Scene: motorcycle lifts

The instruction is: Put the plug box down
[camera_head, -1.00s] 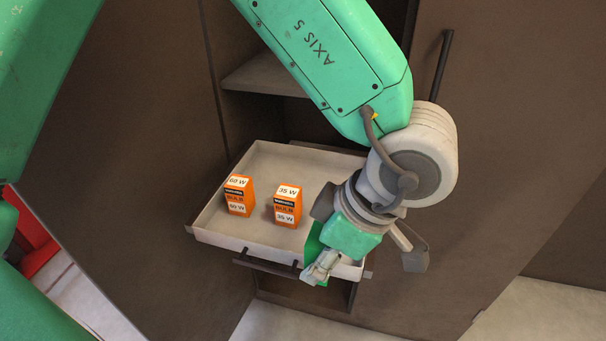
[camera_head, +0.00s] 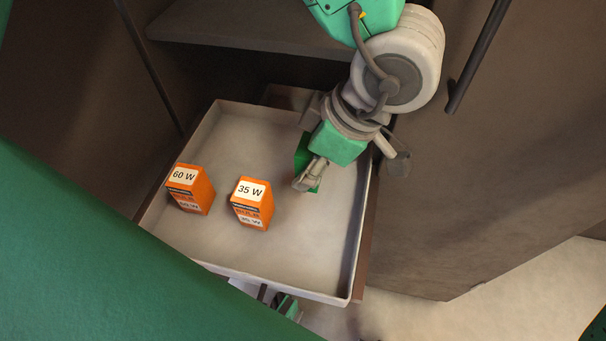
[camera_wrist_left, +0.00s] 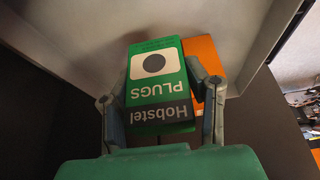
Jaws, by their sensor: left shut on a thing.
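The green plug box (camera_head: 302,153) is held by my left gripper (camera_head: 309,178) over the right part of the open drawer (camera_head: 285,263). My left gripper hides much of the box in the head view. In the left wrist view, the box (camera_wrist_left: 155,85) sits between the two fingers, with its "Hobstel PLUGS" face showing upside down. I cannot tell whether its underside touches the drawer floor. A small green and grey part below the drawer front may belong to my right gripper, but its jaws do not show clearly.
Two orange bulb boxes, 60 W (camera_head: 190,190) and 35 W (camera_head: 252,204), stand in the drawer left of the plug box. Free floor lies in front of and behind them. A cabinet shelf (camera_head: 245,30) is above the back, and a door handle (camera_head: 477,58) is at right.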

